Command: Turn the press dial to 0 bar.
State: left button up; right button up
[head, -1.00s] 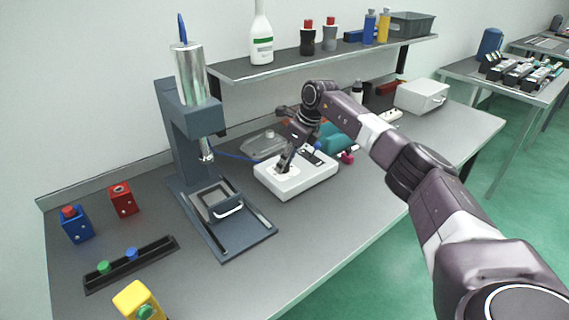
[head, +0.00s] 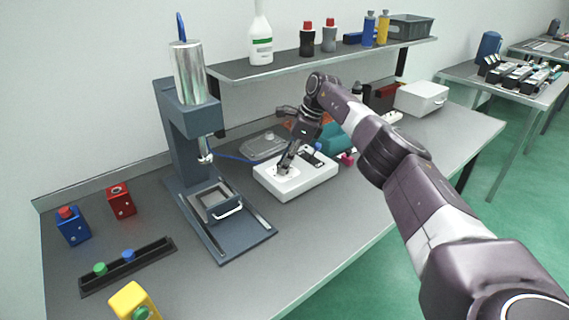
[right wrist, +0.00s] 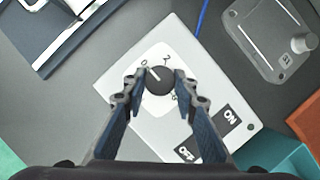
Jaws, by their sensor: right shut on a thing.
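The press control box (head: 313,182) is a white box on the bench, right of the press (head: 190,125). In the right wrist view its white face (right wrist: 125,82) carries a round black dial (right wrist: 160,81) with a white pointer line. The line points to the upper left, at the printed 0. My right gripper (head: 284,169) reaches down onto the box. In the right wrist view its two fingers (right wrist: 160,84) stand on either side of the dial, shut on it. ON and OFF labels sit beside the dial. My left gripper is not in view.
A grey lidded case (head: 264,145) and a teal thing (head: 338,137) lie close behind the box. A shelf (head: 325,58) with bottles hangs above the bench. Red, blue and yellow blocks stand at the left. The bench's front right is clear.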

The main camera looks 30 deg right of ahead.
jog(key=shift+r, duration=0.1)
jog(key=o, duration=1.2)
jog(key=shift+c, duration=0.2)
jog(key=v, duration=1.2)
jog(key=shift+s+d, duration=0.1)
